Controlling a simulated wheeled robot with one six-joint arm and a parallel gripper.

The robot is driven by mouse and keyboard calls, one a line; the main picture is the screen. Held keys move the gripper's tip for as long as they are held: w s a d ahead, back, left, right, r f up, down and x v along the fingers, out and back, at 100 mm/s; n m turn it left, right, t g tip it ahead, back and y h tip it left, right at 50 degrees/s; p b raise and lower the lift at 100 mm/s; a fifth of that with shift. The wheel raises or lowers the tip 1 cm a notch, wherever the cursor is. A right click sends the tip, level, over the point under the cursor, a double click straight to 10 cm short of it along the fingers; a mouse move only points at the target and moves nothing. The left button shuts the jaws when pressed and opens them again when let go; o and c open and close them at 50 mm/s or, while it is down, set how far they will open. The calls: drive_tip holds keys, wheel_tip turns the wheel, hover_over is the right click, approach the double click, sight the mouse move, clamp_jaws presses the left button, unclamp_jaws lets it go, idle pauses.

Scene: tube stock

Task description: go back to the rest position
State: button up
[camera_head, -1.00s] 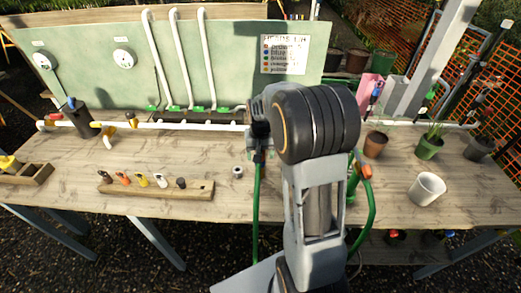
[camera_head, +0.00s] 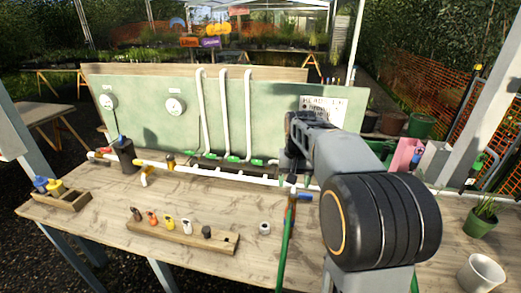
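My gripper (camera_head: 292,186) is at the far end of my arm, above the back part of the wooden bench (camera_head: 190,258) and in front of the green board. My own arm hides most of it, and its fingers are too small and dark to read. I cannot tell whether it holds anything. A wooden strip (camera_head: 220,238) with several small coloured fittings in it lies on the bench to the left. A small white ring-like piece (camera_head: 264,228) stands just right of the strip.
A green board (camera_head: 140,106) with white upright pipes stands along the bench's back. A white pipe (camera_head: 215,172) runs in front of it. A dark pot (camera_head: 125,157) and a wooden box (camera_head: 72,201) are at left. A white cup (camera_head: 481,274) and plant pot (camera_head: 481,222) are at right.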

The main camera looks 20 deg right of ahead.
drive_tip(key=f, duration=0.1)
drive_tip(key=s+f, duration=0.1)
drive_tip(key=shift+s+a+f+n, duration=0.1)
drive_tip(key=shift+a+f+n, duration=0.15)
drive_tip(key=shift+f+n, duration=0.1)
drive_tip(key=s+a+n+t, duration=0.1)
drive_tip(key=s+a+t, duration=0.1)
drive_tip(key=s+a, duration=0.2)
drive_tip(key=s+a+n+t, duration=0.2)
drive_tip(key=s+a, duration=0.2)
drive_tip(key=s, duration=0.6)
drive_tip(key=shift+s+a+f, duration=0.35)
drive_tip(key=shift+s+a, duration=0.05)
